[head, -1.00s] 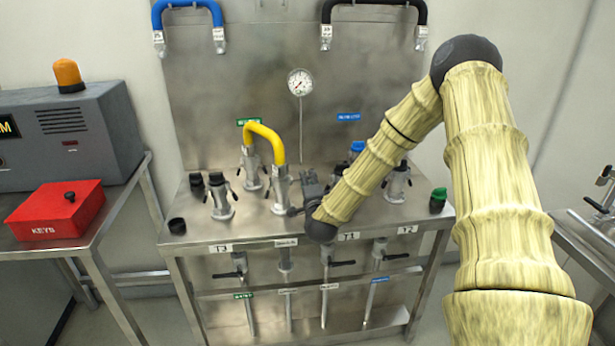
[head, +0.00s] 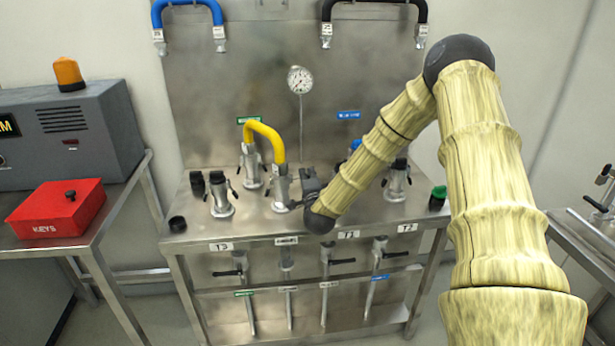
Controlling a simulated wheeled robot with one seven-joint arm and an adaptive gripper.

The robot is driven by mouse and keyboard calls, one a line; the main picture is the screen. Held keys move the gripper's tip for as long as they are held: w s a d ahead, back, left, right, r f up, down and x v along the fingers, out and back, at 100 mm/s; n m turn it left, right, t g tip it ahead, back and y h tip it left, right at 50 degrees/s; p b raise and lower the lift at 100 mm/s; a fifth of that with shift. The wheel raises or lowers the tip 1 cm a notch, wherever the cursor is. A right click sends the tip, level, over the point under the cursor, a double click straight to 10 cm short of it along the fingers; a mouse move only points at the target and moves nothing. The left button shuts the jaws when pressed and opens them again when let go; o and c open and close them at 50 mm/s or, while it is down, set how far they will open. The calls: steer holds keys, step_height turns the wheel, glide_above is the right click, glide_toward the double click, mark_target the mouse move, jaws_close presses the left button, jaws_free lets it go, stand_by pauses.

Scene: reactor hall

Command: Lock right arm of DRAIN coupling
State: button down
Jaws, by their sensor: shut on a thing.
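A yellow hose (head: 265,131) arches from a rear metal coupling (head: 251,168) to a front metal coupling (head: 281,188) on the steel bench. The label (head: 286,241) below the front coupling is too small to read; by the task it is the DRAIN one, but I cannot confirm that. My gripper (head: 296,204) is at the right side of the front coupling, low and close to the bench top. It is shut on what looks like the coupling's right arm, which is mostly hidden by the gripper. The left arm of this coupling is hard to make out.
Another coupling (head: 220,196) stands to the left and one (head: 397,183) to the right, behind my arm. A green-capped piece (head: 438,197) is at the right bench edge. A black cap (head: 177,224) lies at the front left. A red key box (head: 56,208) is on the left table.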

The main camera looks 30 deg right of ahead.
steer(key=shift+f, duration=0.2)
steer(key=f+m+b, duration=0.1)
steer(key=m+b, duration=0.1)
steer(key=b, duration=0.2)
steer(key=shift+f+m, duration=0.3)
steer(key=f+m+b, duration=0.1)
steer(key=m+b, duration=0.1)
steer(key=b, duration=0.1)
steer(key=f+m+b, duration=0.1)
steer(key=b, duration=0.2)
steer(key=shift+w+a+m, duration=0.1)
steer(key=shift+a+m, duration=0.1)
steer(key=shift+m, duration=0.2)
steer(key=m+b, duration=0.1)
steer(key=b, duration=0.1)
steer(key=f+m+b, duration=0.1)
steer(key=m+b, duration=0.1)
steer(key=b, duration=0.1)
steer(key=a+m+b, duration=0.1)
steer(key=b, duration=0.1)
steer(key=shift+w+a+f, duration=0.1)
steer(key=shift+w+f, duration=0.2)
steer(key=shift+f, duration=0.05)
steer(key=m+b, duration=0.1)
steer(key=b, duration=0.1)
steer(key=a+m+b, duration=0.1)
steer(key=shift+w+f+m+b, duration=0.1)
steer(key=shift+w+m+b, duration=0.1)
steer(key=shift+m+b, duration=0.2)
